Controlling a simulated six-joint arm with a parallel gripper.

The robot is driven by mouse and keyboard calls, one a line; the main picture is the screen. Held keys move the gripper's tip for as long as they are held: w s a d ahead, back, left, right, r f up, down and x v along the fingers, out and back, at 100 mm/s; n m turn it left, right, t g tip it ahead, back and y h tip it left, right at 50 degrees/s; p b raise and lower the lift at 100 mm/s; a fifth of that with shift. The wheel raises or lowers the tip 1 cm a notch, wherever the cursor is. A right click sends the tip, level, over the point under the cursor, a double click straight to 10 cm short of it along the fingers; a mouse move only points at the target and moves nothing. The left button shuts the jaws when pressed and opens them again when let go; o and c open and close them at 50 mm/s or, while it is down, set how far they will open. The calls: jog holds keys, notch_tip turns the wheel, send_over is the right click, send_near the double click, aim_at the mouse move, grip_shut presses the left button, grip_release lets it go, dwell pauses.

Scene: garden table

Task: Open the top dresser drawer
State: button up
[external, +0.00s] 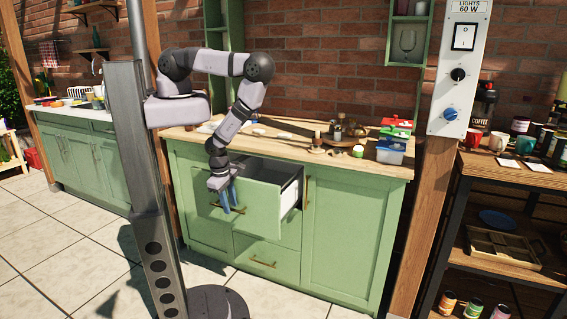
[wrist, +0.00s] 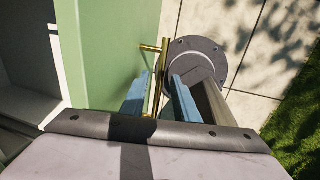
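The green dresser's top drawer (external: 262,208) is pulled out, with its white inside and side wall showing in the external view. In the wrist view the drawer's green front (wrist: 108,40) is on the left and its brass bar handle (wrist: 158,72) stands out from it. My gripper (external: 233,209) is at the drawer front, pointing down at the handle. In the wrist view the blue fingers of my gripper (wrist: 160,78) are apart, one on each side of the handle bar. A gap shows between them, and the handle is partly hidden lower down.
A lower drawer (external: 266,262) and a right cabinet door (external: 340,235) are closed. The wooden countertop (external: 385,170) carries boxes and small items. My base plate stands on the tiled floor (external: 75,275) in front. A shelf rack (external: 500,190) is at the right.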

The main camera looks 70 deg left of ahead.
notch_tip(320, 180, up, 7)
jog(key=s+d+p, duration=0.1)
jog(key=p, duration=0.5)
jog(key=shift+r, duration=0.1)
dwell(0.3)
